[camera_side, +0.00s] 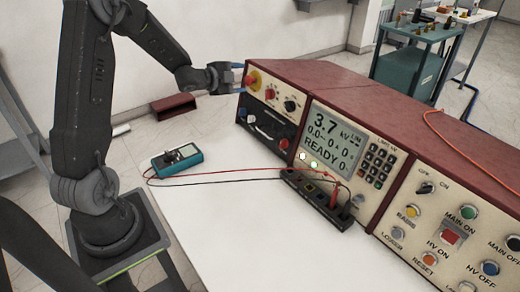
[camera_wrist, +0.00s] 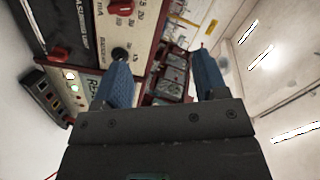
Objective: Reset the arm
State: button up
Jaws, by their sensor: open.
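Whether a fingertip touches the console cannot be told. Part of the console's front panel (camera_wrist: 140,40) shows behind the left finger. The console's display (camera_side: 334,135) reads 3.7 kV and READY.
A teal multimeter (camera_side: 177,160) lies on the white table (camera_side: 215,225), with red and black leads running to a black terminal block (camera_side: 320,200) before the console. A dark red open box (camera_side: 173,107) sits behind. The table's front is clear. A teal cart (camera_side: 415,60) stands at back right.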

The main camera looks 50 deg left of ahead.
jog(key=s+d+r+n+g+y, duration=0.2)
jog(key=s+d+r+n, duration=0.25)
jog(key=d, duration=0.25)
jog(key=s+d+r+n+g+y, duration=0.2)
jog(key=s+d+r+n, duration=0.2)
jog(key=d+r, duration=0.2)
jog(key=s+d+f+n+g+h, duration=0.1)
jog(key=s+d+n+g+h, duration=0.1)
jog(key=s+d, duration=0.5)
jog(key=s+d+f+n+g+h, duration=0.1)
jog(key=s+d+n+g+h, duration=0.1)
jog(key=s+d, duration=0.5)
jog(key=s+g, duration=0.1)
jog(key=s, duration=0.3)
jog(key=shift+s+h, duration=0.3)
